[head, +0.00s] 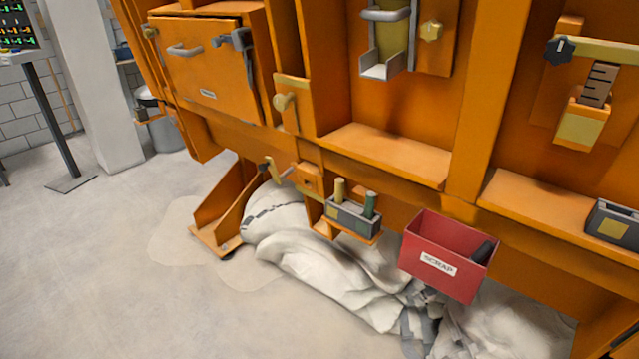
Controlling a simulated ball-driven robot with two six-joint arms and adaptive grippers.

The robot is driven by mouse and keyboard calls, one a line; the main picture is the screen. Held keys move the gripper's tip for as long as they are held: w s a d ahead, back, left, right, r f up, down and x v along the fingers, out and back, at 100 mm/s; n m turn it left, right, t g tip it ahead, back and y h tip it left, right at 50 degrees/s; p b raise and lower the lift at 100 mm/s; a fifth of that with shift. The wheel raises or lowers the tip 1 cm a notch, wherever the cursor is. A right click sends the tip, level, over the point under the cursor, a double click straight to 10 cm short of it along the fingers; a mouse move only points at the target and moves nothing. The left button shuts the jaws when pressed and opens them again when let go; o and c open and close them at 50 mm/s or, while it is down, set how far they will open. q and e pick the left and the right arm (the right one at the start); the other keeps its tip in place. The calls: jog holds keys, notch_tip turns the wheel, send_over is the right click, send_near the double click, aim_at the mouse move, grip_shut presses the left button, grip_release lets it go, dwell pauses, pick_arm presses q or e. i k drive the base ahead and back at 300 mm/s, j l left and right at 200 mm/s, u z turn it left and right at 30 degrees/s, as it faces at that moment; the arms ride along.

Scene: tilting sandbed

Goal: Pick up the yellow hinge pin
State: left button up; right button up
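A yellow pin (340,190), which looks like the hinge pin, stands upright in a dark grey block (352,219). A green pin (370,204) stands beside it on the right in the same block. The block sits on a small orange shelf (348,236) low on the front of the orange machine. The lower part of the yellow pin is hidden in the block. Neither of my grippers shows in the head view.
A red bin marked SCRAP (452,250) hangs right of the block, with a dark item inside. White sacks (310,260) lie on the floor below. An orange ledge (385,155) juts out above. The floor (100,270) at left is mostly clear.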

aim_at(338, 182)
jog(key=i+j, duration=0.3)
jog(key=i+j+z, duration=0.2)
jog(key=z, duration=0.2)
jog(key=i+j+z, duration=0.15)
jog(key=z, duration=0.25)
jog(key=i+j+z, duration=0.15)
jog(key=j+z, duration=0.2)
jog(key=z, duration=0.5)
